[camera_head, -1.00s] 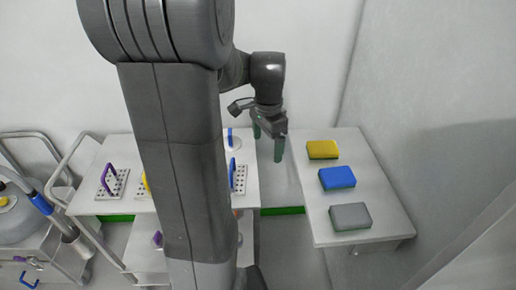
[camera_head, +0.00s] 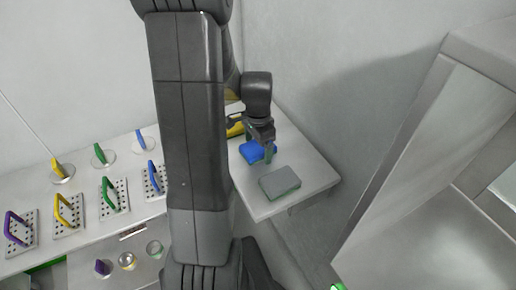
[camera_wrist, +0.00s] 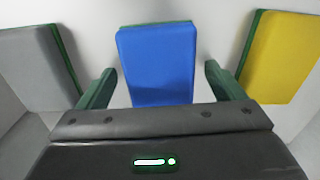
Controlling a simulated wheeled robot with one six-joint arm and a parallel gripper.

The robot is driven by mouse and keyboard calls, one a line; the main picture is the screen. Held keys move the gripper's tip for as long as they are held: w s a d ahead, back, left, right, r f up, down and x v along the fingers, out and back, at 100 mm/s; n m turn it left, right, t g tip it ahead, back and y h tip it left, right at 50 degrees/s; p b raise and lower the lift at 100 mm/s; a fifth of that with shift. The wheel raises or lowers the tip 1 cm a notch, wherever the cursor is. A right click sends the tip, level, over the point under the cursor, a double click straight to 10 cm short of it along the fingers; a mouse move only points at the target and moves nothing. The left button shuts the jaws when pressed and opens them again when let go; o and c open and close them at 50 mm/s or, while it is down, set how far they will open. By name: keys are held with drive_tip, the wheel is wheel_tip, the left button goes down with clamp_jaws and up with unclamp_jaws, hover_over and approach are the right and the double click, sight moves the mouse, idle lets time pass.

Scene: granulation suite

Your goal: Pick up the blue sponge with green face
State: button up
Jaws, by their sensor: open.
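The blue sponge (camera_head: 252,152) lies on the small white table in the head view, partly hidden by my gripper. In the wrist view the blue sponge (camera_wrist: 156,66) shows its blue top, with a thin green edge along its far side. My gripper (camera_head: 265,155) is over the sponge. In the wrist view its two green fingers (camera_wrist: 158,88) are spread, one on each side of the sponge, with nothing held between them. I cannot tell how high the fingertips are above the table.
A grey sponge (camera_head: 280,182) lies in front of the blue one, and a yellow sponge (camera_head: 235,130) lies behind it. Both flank it in the wrist view. A bench (camera_head: 90,212) with perforated plates and coloured handles stands left. A grey metal cabinet (camera_head: 430,170) stands right.

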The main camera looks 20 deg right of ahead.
sight(258, 146)
drive_tip(key=shift+c, duration=0.4)
drive_tip(key=c, duration=1)
drive_tip(key=shift+o, duration=0.2)
drive_tip(key=shift+r, duration=0.1)
wheel_tip(258, 146, up, 10)
drive_tip(key=shift+b, duration=0.3)
drive_tip(key=o, duration=0.4)
drive_tip(key=c, duration=0.3)
